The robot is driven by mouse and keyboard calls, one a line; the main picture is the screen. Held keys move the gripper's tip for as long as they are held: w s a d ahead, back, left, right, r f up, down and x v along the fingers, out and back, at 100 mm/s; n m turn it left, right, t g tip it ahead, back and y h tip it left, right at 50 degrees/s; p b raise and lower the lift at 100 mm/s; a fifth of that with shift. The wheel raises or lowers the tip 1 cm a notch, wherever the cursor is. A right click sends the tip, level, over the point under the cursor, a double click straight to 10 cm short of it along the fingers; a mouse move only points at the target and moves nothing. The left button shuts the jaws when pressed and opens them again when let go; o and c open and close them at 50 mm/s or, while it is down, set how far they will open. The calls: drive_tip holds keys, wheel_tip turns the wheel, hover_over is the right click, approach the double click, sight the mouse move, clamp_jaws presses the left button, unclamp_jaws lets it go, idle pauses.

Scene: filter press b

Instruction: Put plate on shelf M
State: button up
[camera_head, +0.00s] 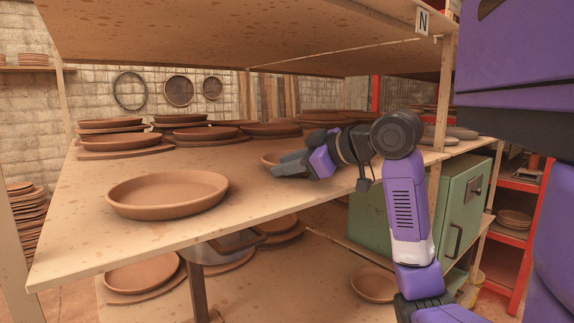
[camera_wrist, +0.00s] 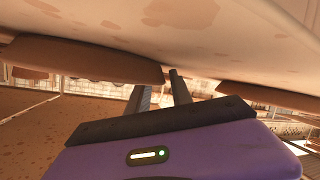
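A round terracotta plate (camera_head: 167,193) with a raised rim lies at the front left of the middle wooden shelf (camera_head: 265,205). My gripper (camera_head: 275,167) is over the same shelf, to the right of this plate, and looks empty. No label M is visible.
An upper shelf (camera_head: 230,35) hangs over my arm; the label N (camera_head: 422,21) is on its edge. Several stacked plates (camera_head: 205,133) line the back. A green cabinet (camera_head: 465,205) and red rack (camera_head: 520,235) stand at right. A post (camera_head: 437,195) is near my arm.

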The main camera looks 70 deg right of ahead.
drive_tip(key=shift+r, duration=0.1)
drive_tip(key=b+v, duration=0.2)
drive_tip(key=v, duration=1)
idle(0.4)
